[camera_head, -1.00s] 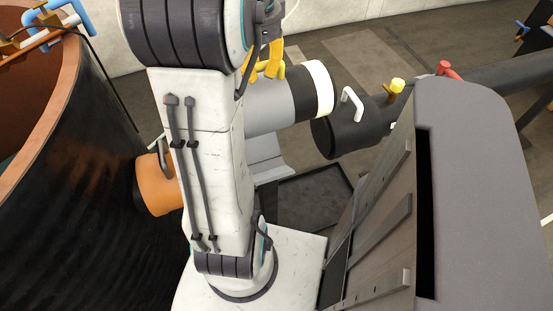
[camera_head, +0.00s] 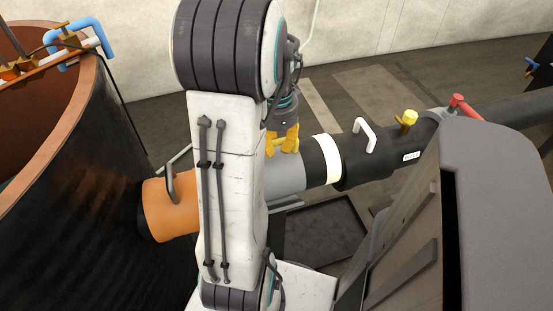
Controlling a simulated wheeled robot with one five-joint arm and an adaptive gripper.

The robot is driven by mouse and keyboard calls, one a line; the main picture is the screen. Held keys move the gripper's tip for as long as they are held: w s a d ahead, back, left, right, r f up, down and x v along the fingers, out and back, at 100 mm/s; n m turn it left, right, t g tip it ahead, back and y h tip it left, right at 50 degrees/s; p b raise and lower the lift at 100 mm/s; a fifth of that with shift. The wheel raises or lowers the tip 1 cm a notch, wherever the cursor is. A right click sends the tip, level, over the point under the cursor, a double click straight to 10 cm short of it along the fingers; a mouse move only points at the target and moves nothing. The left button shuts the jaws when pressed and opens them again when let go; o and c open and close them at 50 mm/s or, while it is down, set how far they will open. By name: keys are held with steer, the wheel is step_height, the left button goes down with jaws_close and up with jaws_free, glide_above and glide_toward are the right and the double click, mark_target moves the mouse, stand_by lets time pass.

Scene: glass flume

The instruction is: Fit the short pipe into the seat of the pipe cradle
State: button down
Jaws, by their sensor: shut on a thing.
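The short pipe (camera_head: 284,178) is a light grey cylinder with a black band and a white ring at its right end. It lies in line between an orange pipe stub (camera_head: 170,208) at left and a black pipe (camera_head: 365,160) at right. Its white ring meets the black pipe's end, with no clear gap. My arm hides its left end. My gripper (camera_head: 284,143), with yellow fingers, is shut on the pipe's top, at a yellow handle. A grey edge of the pipe cradle (camera_head: 288,208) shows just below the pipe; whether they touch fully is hidden.
A large dark, copper-rimmed tank (camera_head: 75,150) stands at left. The black pipe carries a white handle (camera_head: 365,135), a yellow knob (camera_head: 409,118) and a red valve handle (camera_head: 464,105). A dark square pit or mat (camera_head: 325,230) lies below. Open floor (camera_head: 200,110) lies behind.

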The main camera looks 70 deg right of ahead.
mark_target(276, 158)
steer(key=shift+f+b, duration=0.5)
steer(key=shift+f, duration=1.9)
steer(key=c, duration=1.1)
jaws_free()
step_height(276, 158, up, 12)
steer(key=shift+d+r+p, duration=0.1)
steer(key=shift+p, duration=1.1)
steer(key=shift+w, duration=0.1)
